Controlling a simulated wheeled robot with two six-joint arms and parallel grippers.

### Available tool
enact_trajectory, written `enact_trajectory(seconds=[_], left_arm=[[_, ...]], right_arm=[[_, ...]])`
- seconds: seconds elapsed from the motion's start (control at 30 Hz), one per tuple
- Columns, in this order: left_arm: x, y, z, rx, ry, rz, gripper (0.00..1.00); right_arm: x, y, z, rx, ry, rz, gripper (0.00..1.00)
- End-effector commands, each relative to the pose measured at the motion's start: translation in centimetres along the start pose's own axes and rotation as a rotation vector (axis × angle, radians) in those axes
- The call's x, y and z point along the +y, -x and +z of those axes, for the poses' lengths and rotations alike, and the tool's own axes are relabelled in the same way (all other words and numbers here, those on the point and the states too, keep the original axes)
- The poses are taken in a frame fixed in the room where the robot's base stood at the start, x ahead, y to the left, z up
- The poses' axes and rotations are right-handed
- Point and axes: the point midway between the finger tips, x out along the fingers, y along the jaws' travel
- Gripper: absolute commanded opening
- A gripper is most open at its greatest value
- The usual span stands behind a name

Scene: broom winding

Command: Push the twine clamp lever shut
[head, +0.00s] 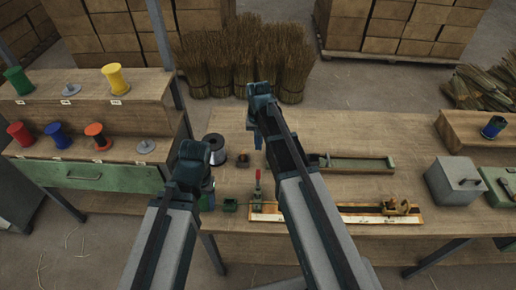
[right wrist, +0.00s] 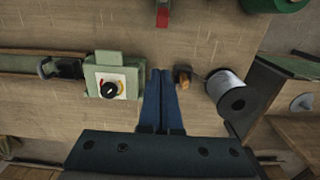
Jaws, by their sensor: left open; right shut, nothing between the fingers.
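The twine clamp lever (head: 258,181) has a red handle and stands upright on the left end of the long wooden board in the head view. Its red part (right wrist: 162,16) also shows at the top edge of the right wrist view. My right gripper (head: 258,142) is shut and empty, pointing down behind the lever and apart from it. Its blue fingers (right wrist: 163,75) are together in the right wrist view. My left gripper (head: 208,188) is open, to the left of the lever; its fingers are partly hidden by its own wrist.
A silver and black spool (right wrist: 228,90) and a small brown block (right wrist: 182,77) stand close beside the right fingers. A green box with a dial (right wrist: 110,85) is on their other side. A grey lidded box (head: 455,180) stands at the bench's right.

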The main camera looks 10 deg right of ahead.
Motion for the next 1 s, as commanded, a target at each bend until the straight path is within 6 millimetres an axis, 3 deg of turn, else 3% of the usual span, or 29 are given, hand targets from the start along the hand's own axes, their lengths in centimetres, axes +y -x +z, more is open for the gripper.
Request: enact_trajectory(seconds=[0.7, 0.8, 1.0], left_arm=[[0.9, -9.4, -0.6, 0.0, 0.002, 0.0, 0.64], [0.8, -7.9, -0.5, 0.0, 0.002, 0.0, 0.64], [0.7, -7.3, -0.4, 0.0, 0.002, 0.0, 0.64]], right_arm=[[0.0, -9.5, 0.0, 0.0, 0.001, 0.0, 0.0], [0.1, -8.0, 1.9, 0.0, 0.002, 0.0, 0.0], [0.0, -7.5, 3.7, 0.0, 0.001, 0.0, 0.0]])
